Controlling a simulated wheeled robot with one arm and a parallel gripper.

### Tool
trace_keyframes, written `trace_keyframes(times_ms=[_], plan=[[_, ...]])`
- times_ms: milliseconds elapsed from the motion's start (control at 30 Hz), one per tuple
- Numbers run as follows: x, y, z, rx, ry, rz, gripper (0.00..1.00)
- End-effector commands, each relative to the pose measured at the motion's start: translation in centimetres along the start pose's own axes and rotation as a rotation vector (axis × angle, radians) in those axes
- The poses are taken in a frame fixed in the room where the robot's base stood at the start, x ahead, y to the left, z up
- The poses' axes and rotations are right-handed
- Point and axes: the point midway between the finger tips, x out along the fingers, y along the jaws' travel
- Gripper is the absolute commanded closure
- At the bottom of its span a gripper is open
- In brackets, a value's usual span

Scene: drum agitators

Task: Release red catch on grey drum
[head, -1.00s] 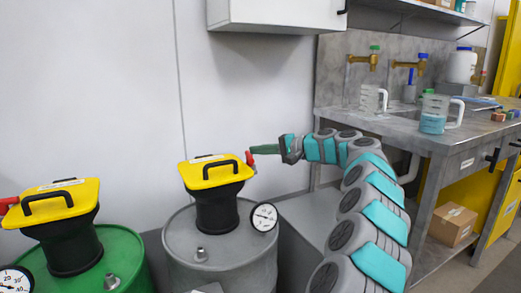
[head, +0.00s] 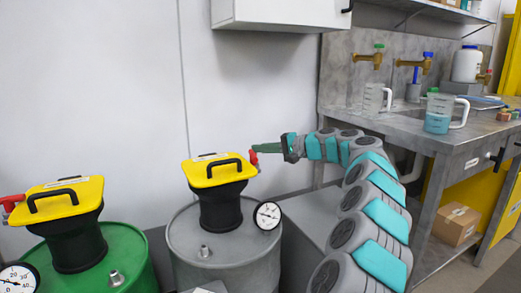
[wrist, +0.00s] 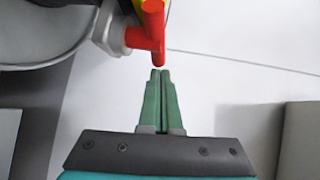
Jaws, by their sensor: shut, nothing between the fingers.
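The grey drum (head: 185,243) stands in the middle, with a black neck and a yellow lid (head: 215,172) with a black handle. The red catch (head: 254,158) sits at the right side of that lid. It also shows in the wrist view as a red bar with a stub (wrist: 152,28) at top centre. My gripper (head: 254,148) comes from the right, its green fingers shut and empty. In the wrist view the fingertips (wrist: 160,72) lie just below the end of the red catch. I cannot tell whether they touch it.
A green drum (head: 125,245) with its own yellow lid (head: 62,200) and red catch (head: 12,202) stands at left. Gauges (head: 267,215) hang on both drums. A grey workbench (head: 430,135) with jugs is at right. A white cabinet (head: 280,14) hangs above.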

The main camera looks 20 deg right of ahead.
Motion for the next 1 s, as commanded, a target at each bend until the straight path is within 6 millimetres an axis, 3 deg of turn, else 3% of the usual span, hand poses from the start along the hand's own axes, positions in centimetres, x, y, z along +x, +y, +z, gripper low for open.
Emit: trace_keyframes(times_ms=[767, 1000], plan=[[0.0, 0.0, 0.0, 0.000, 0.000, 0.000, 1.00], [-1.4, -0.2, 0.1, 0.000, 0.000, -0.002, 1.00]])
